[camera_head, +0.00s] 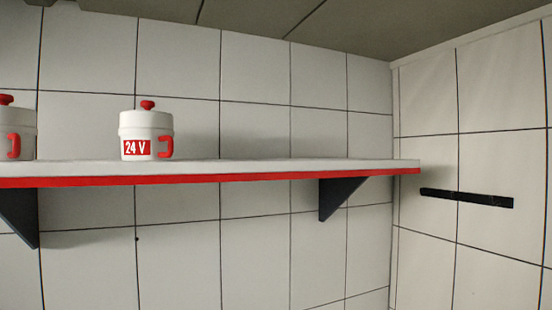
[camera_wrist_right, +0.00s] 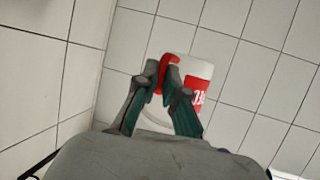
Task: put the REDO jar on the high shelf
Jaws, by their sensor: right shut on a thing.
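In the right wrist view my right gripper (camera_wrist_right: 166,82) is shut on the red handle of a white jar (camera_wrist_right: 205,65). The jar has a red label with white lettering, only partly visible, so I cannot read the whole word. The jar looks tilted in this view and part of it is hidden behind the fingers. In the head view the high shelf (camera_head: 300,168) is white with a red front edge and runs along the tiled wall. Neither gripper shows in the head view, and my left gripper is in no view.
A white jar labelled 24 V (camera_head: 146,132), with red knob and handle, stands on the shelf left of centre. Another similar jar (camera_head: 18,130) is cut off at the left edge. The shelf's right part is free. A black bar (camera_head: 466,198) is on the right wall.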

